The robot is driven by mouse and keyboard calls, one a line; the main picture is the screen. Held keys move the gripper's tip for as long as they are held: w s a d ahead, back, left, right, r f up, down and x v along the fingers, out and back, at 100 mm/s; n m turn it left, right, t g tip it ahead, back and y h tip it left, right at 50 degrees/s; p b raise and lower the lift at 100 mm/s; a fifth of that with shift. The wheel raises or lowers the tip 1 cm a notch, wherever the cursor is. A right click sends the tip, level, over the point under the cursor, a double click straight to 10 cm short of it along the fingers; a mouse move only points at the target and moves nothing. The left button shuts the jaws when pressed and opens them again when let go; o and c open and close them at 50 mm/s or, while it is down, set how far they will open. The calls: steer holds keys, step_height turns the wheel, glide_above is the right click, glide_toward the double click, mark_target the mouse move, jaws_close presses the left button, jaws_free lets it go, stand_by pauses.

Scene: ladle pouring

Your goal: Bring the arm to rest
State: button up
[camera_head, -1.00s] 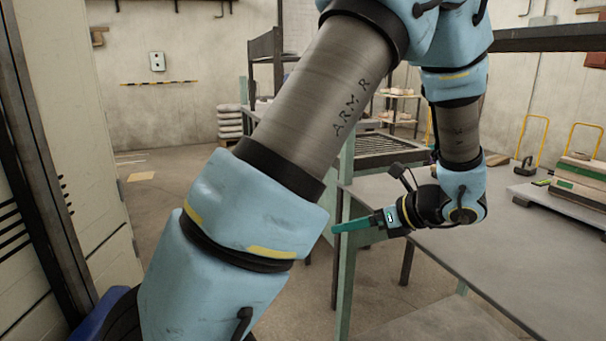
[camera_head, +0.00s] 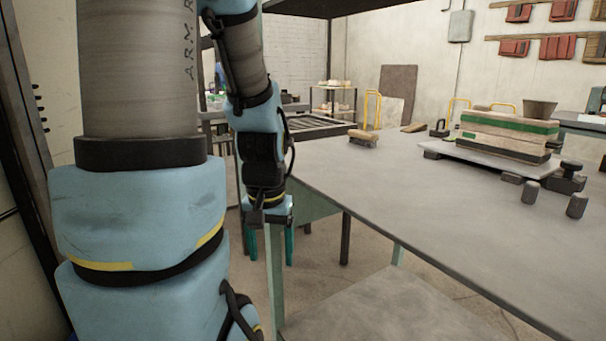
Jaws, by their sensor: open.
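My gripper (camera_head: 269,257) hangs at the end of my arm, left of the grey table's left edge. Its two teal fingers point down and stand apart, with nothing seen between them. My arm's upper links fill the left of the view. The forearm comes down behind them. The gripper is beside the table (camera_head: 400,210), apart from its top as far as I can tell.
A brush (camera_head: 363,138) lies at the table's far side. The near tabletop is clear.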

step_height(320, 180, up, 21)
steer(key=p, duration=2.1)
steer(key=shift+n, duration=0.4)
